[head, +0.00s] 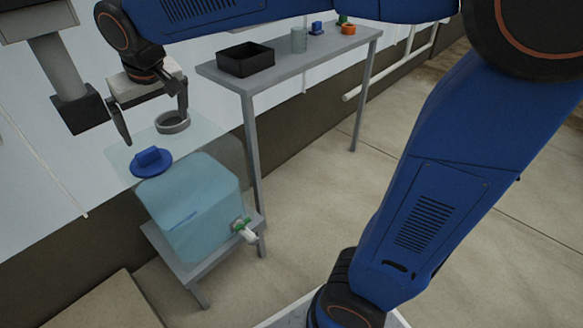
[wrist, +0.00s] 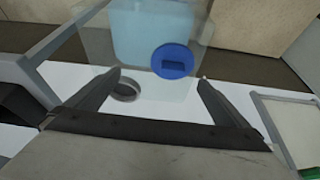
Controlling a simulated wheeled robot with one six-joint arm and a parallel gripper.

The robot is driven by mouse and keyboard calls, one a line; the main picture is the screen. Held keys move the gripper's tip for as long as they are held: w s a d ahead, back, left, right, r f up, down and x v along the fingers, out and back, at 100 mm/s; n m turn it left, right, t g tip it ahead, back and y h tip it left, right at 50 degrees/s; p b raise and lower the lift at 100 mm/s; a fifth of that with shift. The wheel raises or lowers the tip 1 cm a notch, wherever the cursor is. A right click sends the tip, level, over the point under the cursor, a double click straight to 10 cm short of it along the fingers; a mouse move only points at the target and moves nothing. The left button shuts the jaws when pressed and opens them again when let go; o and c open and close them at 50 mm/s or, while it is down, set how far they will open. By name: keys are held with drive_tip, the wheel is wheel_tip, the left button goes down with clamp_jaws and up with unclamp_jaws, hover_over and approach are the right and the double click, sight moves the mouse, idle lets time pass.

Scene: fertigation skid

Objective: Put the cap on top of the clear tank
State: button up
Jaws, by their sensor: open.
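The clear tank (head: 195,208) stands on a low grey stand, with pale blue liquid inside. A grey ring-shaped neck (head: 172,122) rises from its transparent top and looks open; it also shows in the wrist view (wrist: 124,90). The blue cap (head: 151,163), a round disc with a raised grip bar, appears to lie on the tank's top, beside the neck and apart from it. In the wrist view, the cap (wrist: 173,61) lies just beyond the fingertips, right of centre. My gripper (head: 155,130) is open and empty above the tank, its fingers (wrist: 160,76) pointing down.
A grey shelf table (head: 290,62) behind the tank holds a black bin (head: 245,60), a grey cylinder (head: 298,40), a small blue part (head: 317,27) and an orange ring (head: 348,29). A green and white valve (head: 243,230) sticks out of the tank. Floor to the right is clear.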

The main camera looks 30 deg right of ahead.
drive_tip(key=s+d+f+m, duration=0.2)
drive_tip(key=s+d, duration=0.9)
drive_tip(key=d, duration=0.5)
drive_tip(key=s+d+f, duration=0.3)
drive_tip(key=s+d, duration=0.1)
drive_tip(key=s, duration=0.3)
drive_tip(key=s+d+f+m+h, duration=0.1)
drive_tip(key=s+d+f, duration=0.3)
drive_tip(key=s, duration=0.3)
drive_tip(key=shift+d+f, duration=0.25)
drive_tip(key=shift+d, duration=0.25)
